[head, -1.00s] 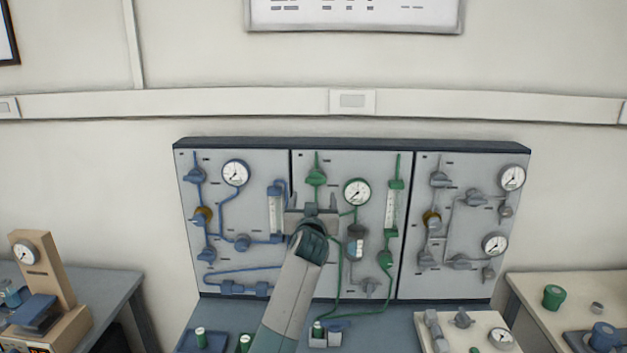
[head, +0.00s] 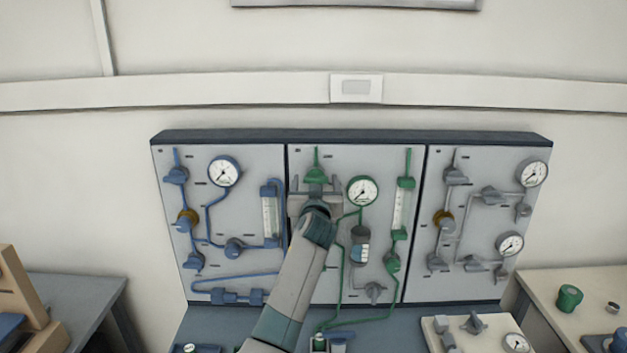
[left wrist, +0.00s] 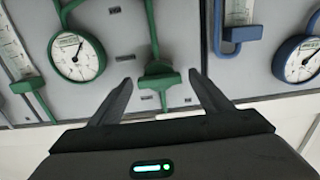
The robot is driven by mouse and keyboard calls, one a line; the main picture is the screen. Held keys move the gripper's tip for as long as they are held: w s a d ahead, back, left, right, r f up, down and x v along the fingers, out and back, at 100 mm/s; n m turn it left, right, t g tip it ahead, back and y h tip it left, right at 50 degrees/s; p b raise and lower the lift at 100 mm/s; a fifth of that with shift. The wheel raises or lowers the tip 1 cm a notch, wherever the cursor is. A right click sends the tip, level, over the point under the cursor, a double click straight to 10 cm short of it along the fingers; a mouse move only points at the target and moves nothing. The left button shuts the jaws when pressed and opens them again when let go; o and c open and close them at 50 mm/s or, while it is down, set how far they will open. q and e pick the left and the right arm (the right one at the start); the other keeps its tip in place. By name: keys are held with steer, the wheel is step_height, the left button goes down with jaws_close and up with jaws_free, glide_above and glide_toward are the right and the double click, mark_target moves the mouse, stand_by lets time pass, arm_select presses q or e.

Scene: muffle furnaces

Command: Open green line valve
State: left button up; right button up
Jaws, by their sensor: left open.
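The green line valve (head: 316,174) is a green handle at the top of the green pipe on the middle panel. It also shows in the left wrist view (left wrist: 158,77), where it appears between the two fingertips. My left gripper (head: 316,187) is open, with one finger on each side of the valve handle and its body just below it. In the left wrist view the open jaws (left wrist: 160,84) hold nothing. I cannot tell whether the fingers touch the handle. My right gripper is not in view.
A green-rimmed gauge (head: 362,191) sits close to the right of my gripper. A blue flowmeter (head: 270,213) is to its left. A green flowmeter (head: 401,210) stands farther right. The grey panel (head: 488,225) carries more valves and gauges.

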arm_select(q)
steer(key=shift+s+d+r, duration=0.1)
steer(key=shift+s+r, duration=0.05)
steer(key=c, duration=1)
steer(key=shift+c, duration=0.2)
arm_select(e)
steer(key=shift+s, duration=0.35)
